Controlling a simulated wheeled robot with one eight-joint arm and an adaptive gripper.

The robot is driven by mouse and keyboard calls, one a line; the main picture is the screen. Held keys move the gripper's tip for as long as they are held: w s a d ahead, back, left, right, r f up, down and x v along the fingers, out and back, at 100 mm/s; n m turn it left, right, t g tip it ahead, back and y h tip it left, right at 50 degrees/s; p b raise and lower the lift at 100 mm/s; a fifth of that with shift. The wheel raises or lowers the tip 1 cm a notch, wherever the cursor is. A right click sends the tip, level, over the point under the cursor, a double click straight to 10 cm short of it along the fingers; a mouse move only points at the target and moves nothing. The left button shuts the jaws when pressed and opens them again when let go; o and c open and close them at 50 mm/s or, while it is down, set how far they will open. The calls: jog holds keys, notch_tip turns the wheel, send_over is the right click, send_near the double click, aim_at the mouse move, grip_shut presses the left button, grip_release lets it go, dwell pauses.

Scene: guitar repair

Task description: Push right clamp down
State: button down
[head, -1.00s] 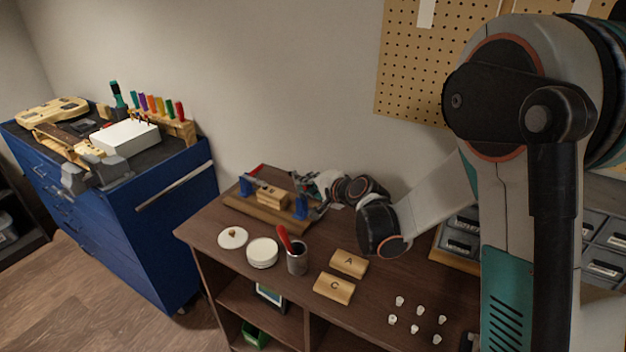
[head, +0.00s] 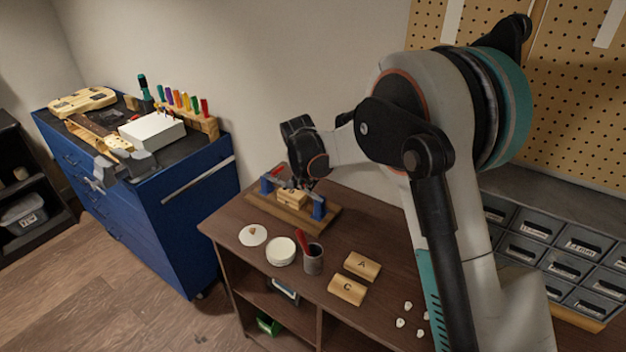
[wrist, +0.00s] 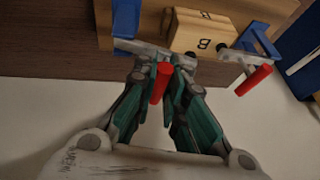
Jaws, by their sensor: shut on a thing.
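The right clamp (head: 319,206) has a blue bracket and stands at the right end of a wooden board (head: 285,217). In the wrist view its blue bracket (wrist: 125,20) is at the left, with a grey metal arm and a red handle (wrist: 160,84). My gripper (head: 309,183) is at this clamp from above and behind. In the wrist view my gripper (wrist: 164,62) is shut on the red handle. The left clamp (head: 266,186) also shows in the wrist view, at the right, with its red handle (wrist: 254,80) free. A wooden block marked B (wrist: 203,33) sits between the clamps.
On the brown workbench (head: 235,220) are a white disc (head: 253,235), a round white container (head: 281,251), a cup (head: 313,260) with a red tool, blocks A (head: 362,265) and C (head: 347,290), and small white pieces. The wall is close behind the clamps.

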jog(key=g+h, duration=0.1)
jog(key=w+a+f+g+h, duration=0.1)
jog(key=shift+a+f+n+h, duration=0.1)
jog(key=shift+f+n+h, duration=0.1)
jog(key=shift+n+h, duration=0.15)
jog(key=shift+f+h, duration=0.1)
jog(key=shift+h, duration=0.15)
jog(key=shift+s+f, duration=0.1)
jog(key=c, duration=1.9)
grip_release()
jog(key=shift+a, duration=0.1)
jog(key=v, duration=1.2)
jog(key=shift+w, duration=0.25)
